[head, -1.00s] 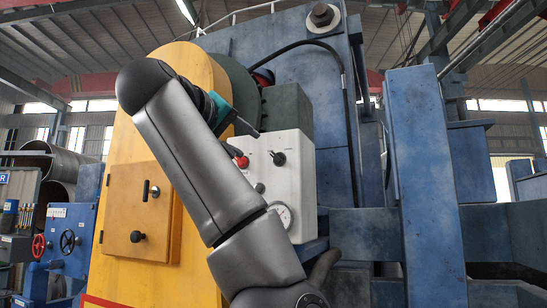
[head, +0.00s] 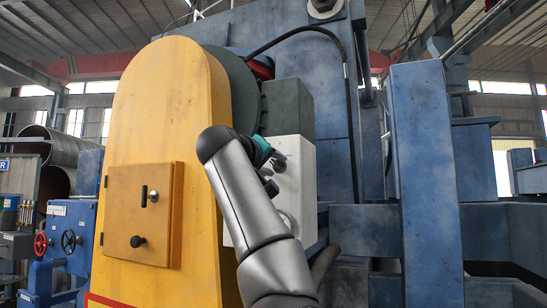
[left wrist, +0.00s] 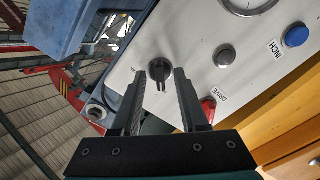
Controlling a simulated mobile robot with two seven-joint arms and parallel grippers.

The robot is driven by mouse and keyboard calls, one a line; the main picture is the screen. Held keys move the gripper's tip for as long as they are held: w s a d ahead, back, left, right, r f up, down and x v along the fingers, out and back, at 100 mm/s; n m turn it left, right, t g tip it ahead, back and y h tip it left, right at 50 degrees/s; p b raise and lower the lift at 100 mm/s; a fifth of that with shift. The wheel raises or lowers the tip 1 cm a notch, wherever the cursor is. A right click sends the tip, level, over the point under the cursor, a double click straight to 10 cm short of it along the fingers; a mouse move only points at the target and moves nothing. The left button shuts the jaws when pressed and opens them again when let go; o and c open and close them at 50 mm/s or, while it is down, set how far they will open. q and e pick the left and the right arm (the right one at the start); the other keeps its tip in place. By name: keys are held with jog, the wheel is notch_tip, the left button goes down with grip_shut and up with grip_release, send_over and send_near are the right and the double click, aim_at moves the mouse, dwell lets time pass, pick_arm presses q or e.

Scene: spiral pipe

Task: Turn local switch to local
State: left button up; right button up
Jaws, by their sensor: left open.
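The local switch looks to be the black rotary knob (left wrist: 159,70) on the white control panel (left wrist: 195,85); its own label is not readable. The knob's slotted grip points toward my wrist in the left wrist view. My left gripper (left wrist: 161,78) is open, with one finger on each side of the knob in that view. I cannot tell whether the fingers touch it. In the head view the left gripper (head: 273,168) is at the panel (head: 295,185), small and partly hidden behind my arm. My right gripper is not in view.
Near the knob are a red button (left wrist: 208,105) by the DRIVE label, a silver-rimmed button (left wrist: 224,56), a blue button (left wrist: 296,36) by INCH, and a gauge (left wrist: 248,3). A yellow housing (head: 165,100) stands left of the panel, a blue column (head: 424,170) to the right.

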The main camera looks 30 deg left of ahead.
pick_arm(q)
jog(key=shift+w, duration=0.2)
grip_shut()
dwell(0.3)
